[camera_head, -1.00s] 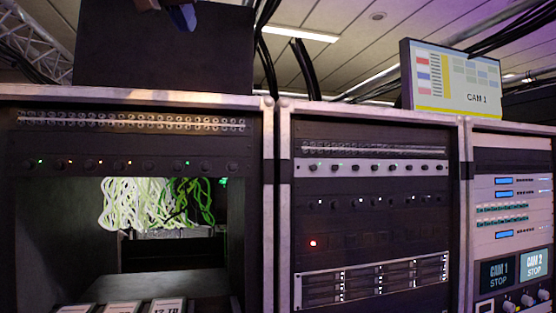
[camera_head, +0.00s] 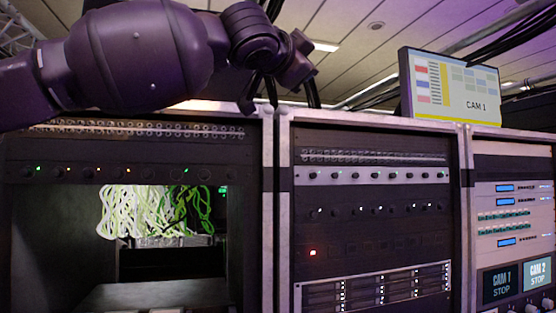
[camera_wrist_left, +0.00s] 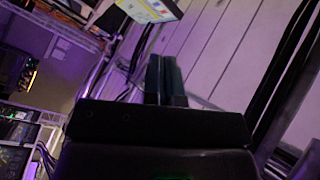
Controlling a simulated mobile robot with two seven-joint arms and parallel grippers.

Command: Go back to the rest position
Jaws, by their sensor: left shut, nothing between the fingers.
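My left arm (camera_head: 140,55) comes in from the left in the head view. It is raised in front of the top of the left rack. Its wrist end (camera_head: 255,45) is above the gap between the left and middle racks. In the left wrist view my left gripper (camera_wrist_left: 162,62) points up towards the ceiling, with its two dark fingers close together and nothing between them. My right gripper is in neither view.
The left rack (camera_head: 262,200) has an open bay with tangled white and green cables (camera_head: 150,212). The middle rack (camera_head: 375,235) and right rack (camera_head: 510,160) stand beside it. A CAM 1 monitor (camera_head: 450,87) is on top. Black cables (camera_head: 500,40) hang near the ceiling.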

